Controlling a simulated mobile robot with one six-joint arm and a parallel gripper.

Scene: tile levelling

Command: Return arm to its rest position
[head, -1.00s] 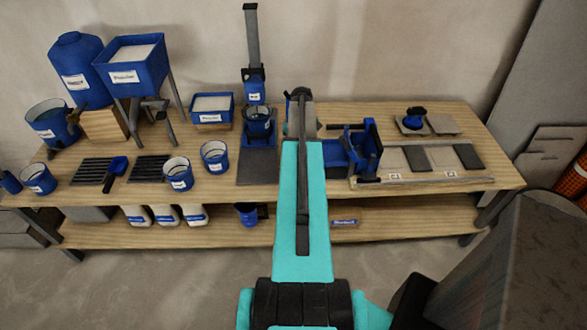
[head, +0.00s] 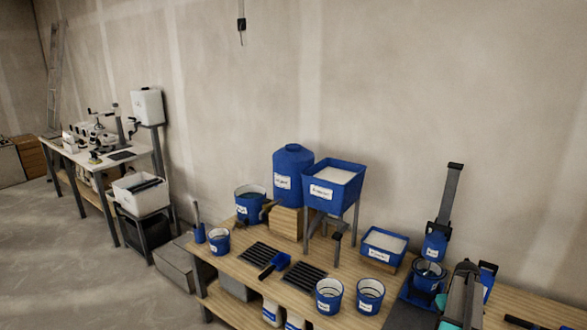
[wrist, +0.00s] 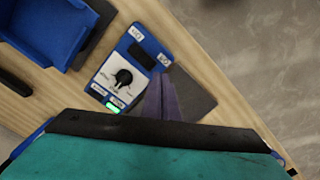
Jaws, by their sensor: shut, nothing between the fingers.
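My gripper (wrist: 161,85) shows in the wrist view as two dark fingers pressed together, shut and empty. They point over a blue and white control box (wrist: 128,74) with a black dial and a green light, and over the edge of a dark grey plate (wrist: 190,95). I cannot tell the height of the fingers above them. In the head view my teal arm shows only at the lower right, and its fingers are not clear there.
The wooden bench (head: 232,268) carries a blue hopper (head: 335,180), a blue barrel (head: 293,168), a blue tray (head: 384,248), several buckets and a tall dispenser (head: 449,205). A blue bin (wrist: 42,25) is near the fingers.

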